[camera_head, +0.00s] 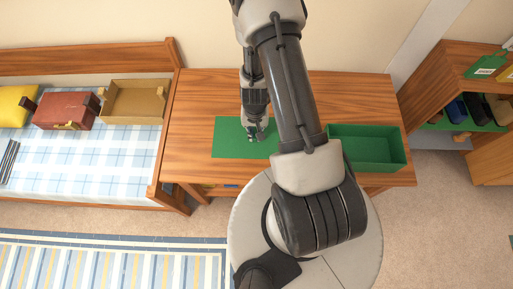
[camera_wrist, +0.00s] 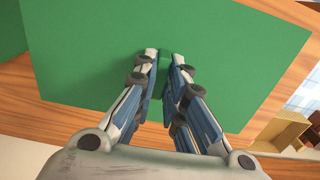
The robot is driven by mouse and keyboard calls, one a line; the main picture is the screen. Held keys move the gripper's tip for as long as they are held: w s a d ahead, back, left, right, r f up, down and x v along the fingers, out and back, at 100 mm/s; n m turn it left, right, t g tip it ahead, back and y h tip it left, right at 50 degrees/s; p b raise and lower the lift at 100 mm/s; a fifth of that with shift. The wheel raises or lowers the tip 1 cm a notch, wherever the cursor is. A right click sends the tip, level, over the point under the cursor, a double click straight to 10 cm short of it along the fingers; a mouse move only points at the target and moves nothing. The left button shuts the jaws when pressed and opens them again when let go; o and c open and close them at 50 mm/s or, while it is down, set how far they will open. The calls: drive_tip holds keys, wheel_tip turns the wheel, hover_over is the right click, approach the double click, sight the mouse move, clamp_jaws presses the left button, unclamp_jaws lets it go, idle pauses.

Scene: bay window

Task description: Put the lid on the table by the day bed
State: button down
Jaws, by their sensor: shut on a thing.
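The lid is a flat green panel (camera_head: 229,142) over the left-middle part of the wooden table (camera_head: 192,105), beside the day bed (camera_head: 165,165). The lid fills much of the wrist view (camera_wrist: 90,50). My gripper (camera_head: 255,138) points down at the lid, its fingers (camera_wrist: 165,56) shut on a small green grip on top. The lid looks level, on or very close to the tabletop; I cannot tell whether it touches. An open green box (camera_head: 366,160) stands at the table's right end, apart from the lid.
On the day bed are a yellow cushion (camera_head: 14,105), a reddish-brown case (camera_head: 65,111) and an open tan box (camera_head: 134,101). A shelf (camera_head: 440,85) with shoes stands at the right. A striped rug (camera_head: 110,265) lies in front. Bare tabletop shows left of the lid.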

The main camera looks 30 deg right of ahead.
wheel_tip(320, 180, down, 14)
drive_tip(key=b, duration=1.2)
drive_tip(key=shift+w+r, duration=0.1)
drive_tip(key=shift+b, duration=0.4)
drive_tip(key=c, duration=1.7)
unclamp_jaws()
drive_tip(key=shift+o, duration=0.2)
